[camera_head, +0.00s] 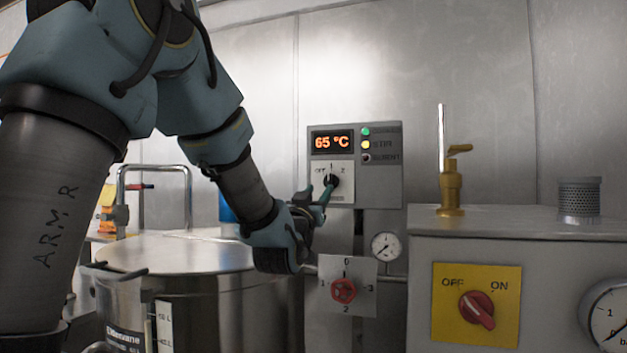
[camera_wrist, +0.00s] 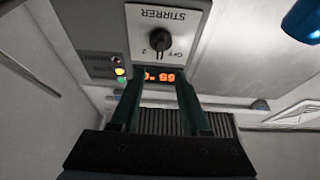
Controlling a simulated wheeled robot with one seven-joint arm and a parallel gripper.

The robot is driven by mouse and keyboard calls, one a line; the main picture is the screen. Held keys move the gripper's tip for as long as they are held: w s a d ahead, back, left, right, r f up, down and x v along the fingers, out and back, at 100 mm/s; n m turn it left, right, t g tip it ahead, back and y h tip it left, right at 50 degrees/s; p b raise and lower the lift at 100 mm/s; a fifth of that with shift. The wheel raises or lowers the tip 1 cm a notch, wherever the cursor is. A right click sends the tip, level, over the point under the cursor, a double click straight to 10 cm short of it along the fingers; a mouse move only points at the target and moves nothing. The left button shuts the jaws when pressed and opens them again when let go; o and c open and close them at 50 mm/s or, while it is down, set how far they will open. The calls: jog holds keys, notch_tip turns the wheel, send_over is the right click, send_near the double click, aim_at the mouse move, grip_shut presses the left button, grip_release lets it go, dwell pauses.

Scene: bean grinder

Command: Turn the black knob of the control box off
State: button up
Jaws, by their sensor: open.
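The control box (camera_head: 390,180) is a grey panel on the back wall with an orange display reading 65 °C. Its black knob (camera_head: 331,181) sits on a pale plate marked OFF, 1 and 2; the knob's exact setting is hard to tell. In the wrist view the knob (camera_wrist: 160,41) appears upside down, beyond the fingertips, on a plate lettered STIRRER. My gripper (camera_head: 318,196) is open, its teal fingers close to the knob and partly covering it in the head view. In the wrist view the gripper (camera_wrist: 158,76) has nothing between its fingers; I cannot tell whether it touches the knob.
A red valve knob (camera_head: 344,290) on a white plate is below the control box, beside a small gauge (camera_head: 386,246). A steel pot (camera_head: 190,290) stands under my arm. At right, a grey machine (camera_head: 540,235) carries a red OFF/ON switch (camera_head: 477,308) and brass valve (camera_head: 451,185).

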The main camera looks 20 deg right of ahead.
aim_at(329, 177)
jog(key=p+x, duration=0.2)
jog(key=x, duration=0.7)
jog(key=shift+d+p, duration=0.1)
jog(key=shift+p, duration=0.3)
grip_shut()
jog(key=shift+f, duration=0.1)
